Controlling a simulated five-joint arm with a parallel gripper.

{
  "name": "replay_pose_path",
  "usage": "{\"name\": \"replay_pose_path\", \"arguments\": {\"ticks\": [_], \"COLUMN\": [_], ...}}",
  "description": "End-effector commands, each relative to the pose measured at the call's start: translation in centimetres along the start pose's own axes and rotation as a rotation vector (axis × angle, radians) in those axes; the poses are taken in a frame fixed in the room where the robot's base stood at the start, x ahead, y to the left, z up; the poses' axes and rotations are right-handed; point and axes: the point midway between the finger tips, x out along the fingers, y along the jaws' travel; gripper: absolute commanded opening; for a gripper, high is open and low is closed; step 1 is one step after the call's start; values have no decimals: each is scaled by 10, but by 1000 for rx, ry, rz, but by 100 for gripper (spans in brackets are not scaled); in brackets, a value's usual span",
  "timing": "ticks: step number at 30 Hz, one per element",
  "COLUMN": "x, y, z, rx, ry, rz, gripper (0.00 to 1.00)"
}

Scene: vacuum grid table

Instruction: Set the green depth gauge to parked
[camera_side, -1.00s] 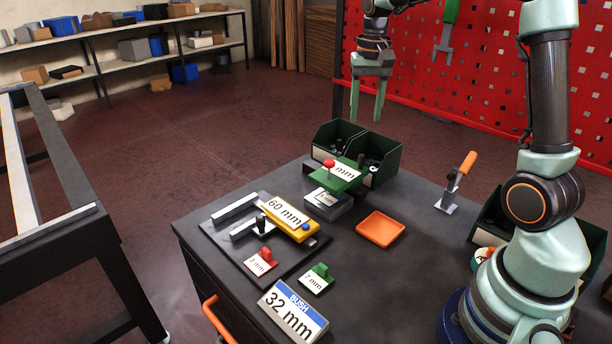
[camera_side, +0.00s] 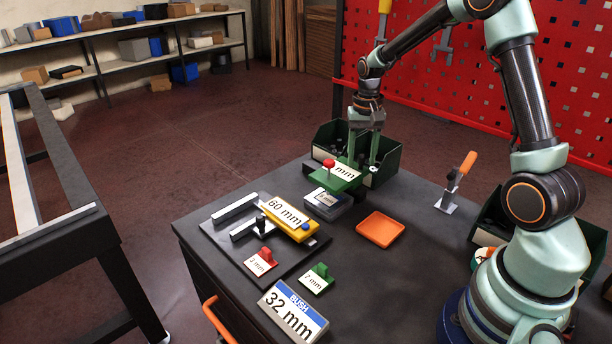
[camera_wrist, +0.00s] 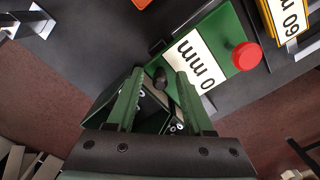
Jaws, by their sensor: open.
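The green depth gauge (camera_side: 343,172) is a flat green plate with a white label, partly readable as "mm", and a red knob (camera_side: 328,163). My gripper (camera_side: 364,160) points down at the gauge's far end, beside the green bins.
Green bins (camera_side: 391,160) stand close behind the gripper. A yellow 60 mm gauge (camera_side: 290,219) with a blue knob lies on a dark fixture at left. An orange tray (camera_side: 380,229), a 2 mm block (camera_side: 317,280), a 3 mm block (camera_side: 261,263) and a 32 mm sign (camera_side: 293,313) are nearer.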

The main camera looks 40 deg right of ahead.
Motion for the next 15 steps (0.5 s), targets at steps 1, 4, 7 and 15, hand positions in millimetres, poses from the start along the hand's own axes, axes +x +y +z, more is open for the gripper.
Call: {"name": "replay_pose_path", "arguments": {"ticks": [1, 4, 7, 15], "x": [3, 4, 4, 4], "y": [0, 0, 0, 0], "z": [0, 0, 0, 0], "rx": [0, 0, 0, 0], "ry": [-1, 1, 1, 1], "rz": [0, 0, -1, 0], "gripper": [52, 52, 52, 0]}}
